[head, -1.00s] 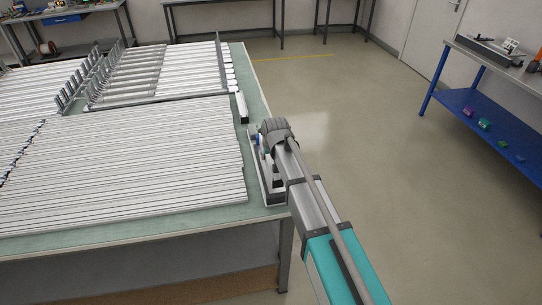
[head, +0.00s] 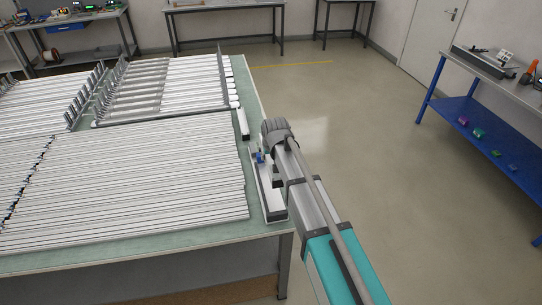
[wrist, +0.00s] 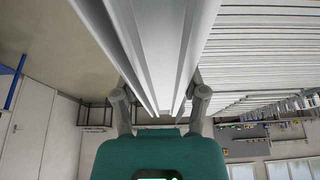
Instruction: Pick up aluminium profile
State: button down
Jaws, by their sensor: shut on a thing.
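A short, pale aluminium profile (head: 269,200) lies along the right edge of the table in the head view, beside my arm. In the wrist view a long silver profile (wrist: 158,45) with grooved sides runs away between my fingers. My gripper (wrist: 160,108) is shut on it, with one finger at each side. In the head view my gripper (head: 262,162) is partly hidden by my own arm. I cannot tell whether the profile touches the tabletop.
The green-topped table (head: 150,245) bears many long profiles (head: 130,180) in rows. Slotted racks (head: 150,95) stand behind them. Another small profile (head: 243,124) lies near the right edge. A blue-shelved bench (head: 485,130) stands at right. Open floor (head: 390,180) lies between them.

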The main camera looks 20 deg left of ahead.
jog(key=shift+r+p, duration=0.35)
jog(key=shift+r, duration=0.25)
dwell(0.4)
notch_tip(320, 180, down, 4)
jog(key=b, duration=0.4)
jog(key=shift+f, duration=0.1)
jog(key=shift+s, duration=0.15)
